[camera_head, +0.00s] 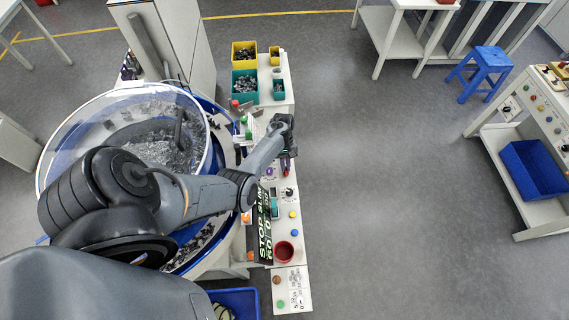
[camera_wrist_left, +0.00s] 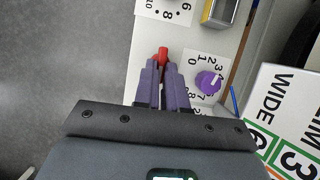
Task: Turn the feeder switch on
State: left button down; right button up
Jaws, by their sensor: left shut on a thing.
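My left gripper (camera_head: 289,155) reaches over the white control panel (camera_head: 290,256) from the left. In the left wrist view its two purple fingers (camera_wrist_left: 164,68) are close together on a small red switch (camera_wrist_left: 162,52), whose red end shows between and just beyond the tips. I cannot read a label on this switch. A purple knob (camera_wrist_left: 209,82) with a numbered dial sits just right of the fingers, apart from them. My right gripper is not in view.
The round feeder bowl (camera_head: 62,128) with a clear rim stands left of the panel. Yellow (camera_head: 244,46) and teal (camera_head: 236,74) bins of parts stand at the panel's far end. A red cup-shaped thing (camera_head: 284,251) is nearer. Open grey floor lies right.

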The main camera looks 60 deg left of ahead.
pick_arm(q)
jog(key=m, duration=0.2)
jog(key=m+g+y+p, duration=0.1)
jog(key=m, duration=0.3)
jog(key=shift+w+d+g+y, duration=0.2)
jog(key=shift+w+g+y, duration=0.1)
jog(key=shift+g, duration=0.1)
jog(key=shift+w+d+m+g+y+p, duration=0.15)
jog(key=shift+m+y+p, duration=0.1)
jog(key=shift+m, duration=0.6)
jog(key=shift+s+m+g+y+p, duration=0.15)
jog(key=shift+m+y+p, duration=0.1)
jog(key=shift+m, duration=0.6)
jog(key=shift+w, duration=0.15)
jog(key=c, duration=1.2)
grip_release()
jog(key=shift+w+r, duration=0.15)
jog(key=shift+r, duration=0.3)
jog(key=v, duration=1)
jog(key=shift+p, duration=0.45)
